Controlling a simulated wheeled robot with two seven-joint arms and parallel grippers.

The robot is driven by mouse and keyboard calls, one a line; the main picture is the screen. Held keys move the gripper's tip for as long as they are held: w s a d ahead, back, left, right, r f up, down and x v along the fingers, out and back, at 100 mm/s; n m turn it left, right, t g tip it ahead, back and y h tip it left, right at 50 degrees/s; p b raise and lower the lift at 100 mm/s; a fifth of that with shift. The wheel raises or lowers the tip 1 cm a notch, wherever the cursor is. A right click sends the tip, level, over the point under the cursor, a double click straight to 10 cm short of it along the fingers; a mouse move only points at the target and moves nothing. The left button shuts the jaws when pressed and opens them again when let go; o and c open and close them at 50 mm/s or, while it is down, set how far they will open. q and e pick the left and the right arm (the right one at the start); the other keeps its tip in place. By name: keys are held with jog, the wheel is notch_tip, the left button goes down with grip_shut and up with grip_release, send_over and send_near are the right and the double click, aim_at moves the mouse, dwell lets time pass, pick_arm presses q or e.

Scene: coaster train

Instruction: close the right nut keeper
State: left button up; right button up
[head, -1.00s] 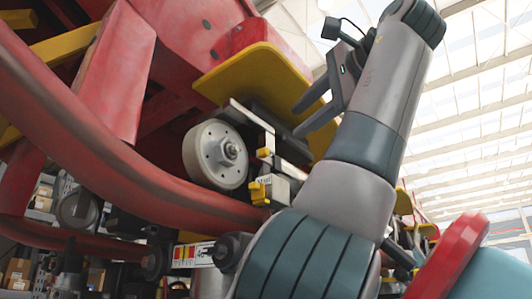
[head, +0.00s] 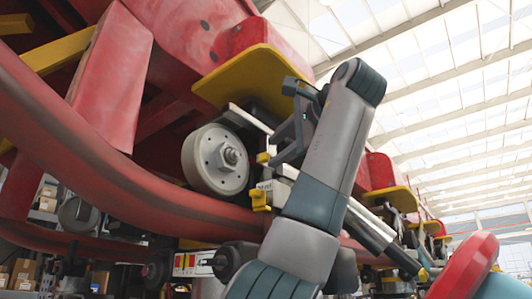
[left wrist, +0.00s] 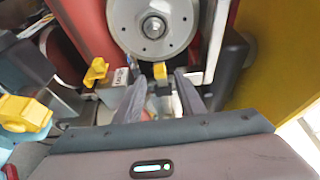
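Two yellow tabs sit beside a pale round wheel under the red train frame. The upper tab (head: 263,158) is close to the wheel, and the lower tab (head: 260,198) is beside a small white label. In the left wrist view the tabs show as a middle one (left wrist: 160,71) and a left one (left wrist: 96,72). I cannot tell for certain which is the right nut keeper. My left gripper (head: 278,152) is at the upper tab. Its fingers (left wrist: 160,88) are open, one on each side of the middle tab; contact is not clear. My right gripper is not in view.
The wheel (head: 215,160) is just left of my left gripper. A yellow plate (head: 250,75) overhangs above, and a thick red tube (head: 120,165) curves below left. Another yellow part (left wrist: 25,113) is at the left wrist view's edge.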

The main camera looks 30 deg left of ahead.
aim_at(267, 155)
pick_arm(q)
jog(key=p+x, duration=0.1)
jog(key=x, duration=0.3)
jog(key=shift+a+r, duration=0.1)
jog(key=shift+a, duration=0.05)
jog(key=shift+p+x, duration=0.4)
jog(key=shift+x, duration=0.35)
grip_shut()
